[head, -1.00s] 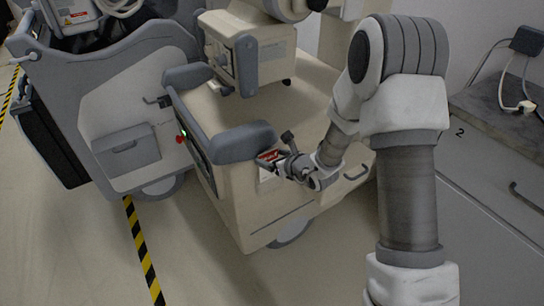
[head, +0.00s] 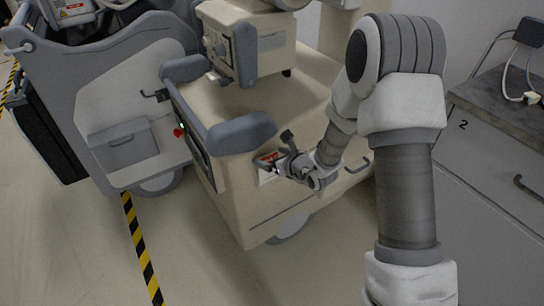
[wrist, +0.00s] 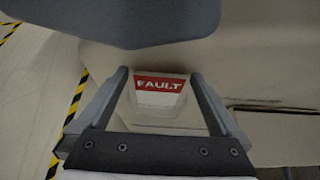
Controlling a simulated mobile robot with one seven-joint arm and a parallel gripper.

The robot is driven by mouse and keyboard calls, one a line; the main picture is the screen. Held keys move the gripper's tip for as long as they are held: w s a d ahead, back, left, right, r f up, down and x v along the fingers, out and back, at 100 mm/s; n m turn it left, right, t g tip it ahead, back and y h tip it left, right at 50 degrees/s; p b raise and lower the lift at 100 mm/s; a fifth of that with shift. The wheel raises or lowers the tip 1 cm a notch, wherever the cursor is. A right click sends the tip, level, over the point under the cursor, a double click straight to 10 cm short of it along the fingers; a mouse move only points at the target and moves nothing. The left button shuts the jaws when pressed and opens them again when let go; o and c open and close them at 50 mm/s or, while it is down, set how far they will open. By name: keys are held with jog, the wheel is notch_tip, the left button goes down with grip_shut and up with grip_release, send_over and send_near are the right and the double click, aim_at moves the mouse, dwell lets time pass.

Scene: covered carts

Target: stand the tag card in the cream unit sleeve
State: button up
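The tag card (wrist: 160,86), white with a red band reading FAULT, stands against the side of the cream unit (head: 258,208). It also shows in the head view (head: 267,158), below the grey bumper. Its lower part seems to be inside the pale sleeve (wrist: 160,112), whose edges are hard to make out. My gripper (wrist: 158,76) is open, with one finger on each side of the card and a small gap on both sides. In the head view my gripper (head: 277,168) is close to the unit's side and partly covers the sleeve.
The grey bumper (head: 240,134) juts out just above the card. A drawer handle (head: 356,166) is to the right on the unit. A grey cart (head: 125,100) stands left, and a grey cabinet (head: 490,170) right. Floor with striped tape (head: 140,245) is clear in front.

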jog(key=shift+r, duration=0.1)
jog(key=p+v, duration=0.8)
jog(key=v, duration=0.9)
jog(key=shift+s+d, duration=0.1)
